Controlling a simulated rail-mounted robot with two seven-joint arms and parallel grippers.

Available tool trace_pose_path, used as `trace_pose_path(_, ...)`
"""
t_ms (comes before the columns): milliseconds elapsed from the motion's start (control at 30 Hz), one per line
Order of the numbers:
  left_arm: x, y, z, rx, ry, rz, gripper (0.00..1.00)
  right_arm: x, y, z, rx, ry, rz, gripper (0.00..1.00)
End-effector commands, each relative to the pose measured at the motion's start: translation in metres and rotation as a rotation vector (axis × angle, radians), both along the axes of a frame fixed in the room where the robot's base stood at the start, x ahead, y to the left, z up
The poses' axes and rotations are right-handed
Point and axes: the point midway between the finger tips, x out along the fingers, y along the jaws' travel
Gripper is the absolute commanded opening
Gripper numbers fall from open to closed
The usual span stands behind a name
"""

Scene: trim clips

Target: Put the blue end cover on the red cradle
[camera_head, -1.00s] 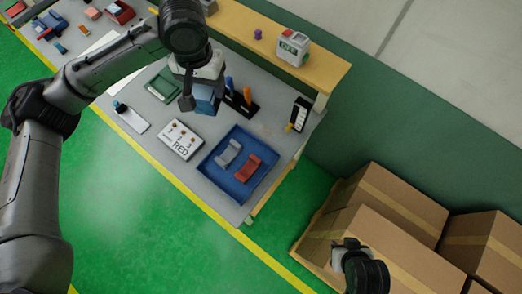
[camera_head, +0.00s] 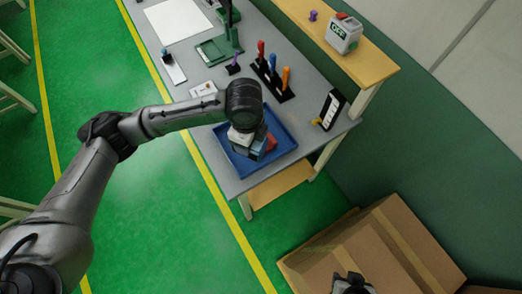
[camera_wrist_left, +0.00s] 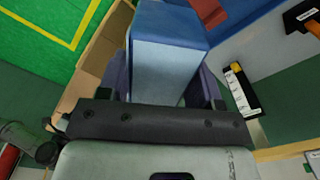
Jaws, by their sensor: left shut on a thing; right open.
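The blue end cover (camera_wrist_left: 168,55) is a blue block with a pale blue face in the left wrist view. My left gripper (camera_wrist_left: 163,88) is shut on it, with a dark finger on each side. In the head view my left gripper (camera_head: 251,150) is over the blue tray (camera_head: 284,139), and little of the cover shows. The red cradle (camera_head: 271,143) is partly hidden beside the gripper; a bit of red (camera_wrist_left: 208,11) shows just beyond the cover in the wrist view. Whether cover and cradle touch, I cannot tell. My right gripper (camera_head: 351,284) is open at the bottom edge, away from the table.
A rack with red, blue and orange-handled tools (camera_head: 272,78) stands behind the tray. A black-and-white block (camera_head: 332,105) stands near the table's right end. Cardboard boxes (camera_head: 385,250) lie at lower right. A grey device (camera_head: 344,35) sits on the shelf.

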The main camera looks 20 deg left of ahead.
Motion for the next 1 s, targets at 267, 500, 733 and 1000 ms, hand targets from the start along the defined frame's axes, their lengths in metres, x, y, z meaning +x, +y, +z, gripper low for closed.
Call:
trace_pose_path(267, -0.014, -0.012, -0.054, -0.008, 0.001, -0.428, 0.28, 0.0, 0.0, -0.027, 0.0, 0.0, 0.0, 0.43)
trace_pose_path(500, -0.015, -0.015, -0.071, -0.009, 0.001, -0.577, 0.28, 0.0, -0.002, -0.033, -0.008, 0.0, 0.004, 0.43)
trace_pose_path(733, 0.024, -0.009, -0.096, -0.008, 0.002, -0.591, 0.28, -0.001, -0.004, -0.037, -0.014, 0.001, 0.007, 0.43)
trace_pose_path(1000, 0.074, -0.001, -0.126, -0.008, 0.003, -0.591, 0.28, -0.001, -0.004, -0.04, -0.011, 0.001, 0.005, 0.43)
